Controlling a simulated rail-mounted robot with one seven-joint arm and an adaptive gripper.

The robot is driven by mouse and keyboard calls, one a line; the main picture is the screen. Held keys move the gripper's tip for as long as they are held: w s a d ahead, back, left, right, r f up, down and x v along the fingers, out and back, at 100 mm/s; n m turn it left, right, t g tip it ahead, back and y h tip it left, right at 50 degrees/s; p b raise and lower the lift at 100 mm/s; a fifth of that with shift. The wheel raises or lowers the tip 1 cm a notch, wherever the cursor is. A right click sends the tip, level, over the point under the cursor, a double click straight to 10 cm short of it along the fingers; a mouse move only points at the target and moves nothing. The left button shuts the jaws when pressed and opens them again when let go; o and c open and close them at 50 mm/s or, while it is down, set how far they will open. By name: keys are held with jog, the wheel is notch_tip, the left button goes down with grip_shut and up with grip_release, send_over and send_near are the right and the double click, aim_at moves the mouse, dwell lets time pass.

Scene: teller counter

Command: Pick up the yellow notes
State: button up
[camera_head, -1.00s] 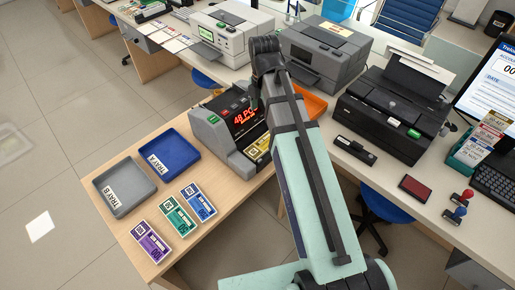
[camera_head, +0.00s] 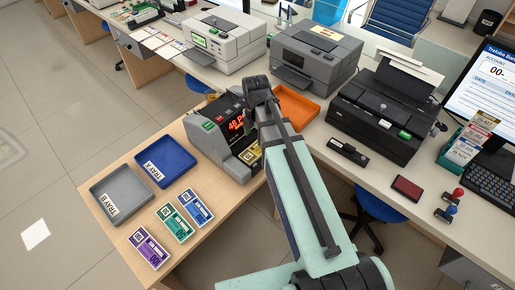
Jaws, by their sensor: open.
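The yellow notes (camera_head: 250,154) lie in the front pocket of the grey counting machine (camera_head: 213,150), with their right part hidden by my arm. The machine has a red lit display (camera_head: 236,121). My gripper (camera_head: 254,112) is dark and seen from behind at the far end of my arm, over the machine's right side. It is open. Its fingertips are largely hidden by the machine and the arm, and I see nothing held. I cannot tell whether it touches the notes.
Purple (camera_head: 149,249), green (camera_head: 175,222) and blue (camera_head: 196,207) note bundles lie at the front of the wooden counter. Grey tray B (camera_head: 100,187) and blue tray A (camera_head: 188,157) are left of the machine. An orange tray (camera_head: 312,112) and black printer (camera_head: 378,125) stand to the right.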

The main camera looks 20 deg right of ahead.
aim_at(256, 149)
jog(key=shift+f+p, duration=1)
jog(key=shift+f, duration=2.2)
jog(key=c, duration=1)
jog(key=shift+r, duration=0.2)
